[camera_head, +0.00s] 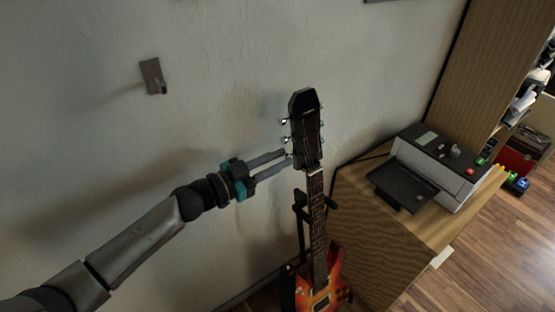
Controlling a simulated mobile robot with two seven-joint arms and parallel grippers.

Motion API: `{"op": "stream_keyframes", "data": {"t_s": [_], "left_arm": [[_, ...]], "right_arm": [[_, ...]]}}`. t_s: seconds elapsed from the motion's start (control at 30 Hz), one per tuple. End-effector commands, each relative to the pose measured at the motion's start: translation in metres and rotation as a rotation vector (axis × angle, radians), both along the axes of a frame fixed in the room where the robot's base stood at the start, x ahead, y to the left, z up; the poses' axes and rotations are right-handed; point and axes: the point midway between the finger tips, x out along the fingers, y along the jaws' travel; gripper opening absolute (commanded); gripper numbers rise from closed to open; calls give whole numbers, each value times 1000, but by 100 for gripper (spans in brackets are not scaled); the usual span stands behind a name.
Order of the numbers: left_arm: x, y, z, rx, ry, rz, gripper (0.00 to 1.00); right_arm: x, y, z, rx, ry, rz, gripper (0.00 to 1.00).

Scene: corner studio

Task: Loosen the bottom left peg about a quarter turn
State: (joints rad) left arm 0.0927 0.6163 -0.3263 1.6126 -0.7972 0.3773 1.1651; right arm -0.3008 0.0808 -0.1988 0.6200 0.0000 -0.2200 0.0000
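An electric guitar stands upright on a black stand (301,215), with an orange-red body (322,290) and a black headstock (304,108) at the top. Silver pegs show along the left edge of the headstock; the upper peg (285,121) and the middle peg (284,140) are clear of my gripper. My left gripper (287,156) reaches in from the left with its fingers at the bottom left peg (290,155). The two fingers are a little apart, with the peg at or between their tips; whether they touch it is too small to tell. My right gripper is not in view.
A wooden cabinet (364,225) right of the guitar carries a grey and black printer-like machine (437,168) with a tray. The wall stands close behind the headstock. Wooden floor (487,262) shows at the lower right.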

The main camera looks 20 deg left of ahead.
Motion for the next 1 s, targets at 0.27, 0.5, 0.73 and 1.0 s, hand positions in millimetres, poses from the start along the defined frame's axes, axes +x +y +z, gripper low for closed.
{"op": "stream_keyframes", "data": {"t_s": [0.27, 0.5, 0.73, 1.0], "left_arm": [[0, 0, 0, 0, 0, 0, 0], [0, 0, 0, 1, -1, 0, 0], [0, 0, 0, 23, -17, 0, 0], [0, 0, 0, 140, -109, 0, 0]], "right_arm": [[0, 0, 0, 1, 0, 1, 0], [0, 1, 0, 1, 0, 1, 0], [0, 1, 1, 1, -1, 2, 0], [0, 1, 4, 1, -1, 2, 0]]}}
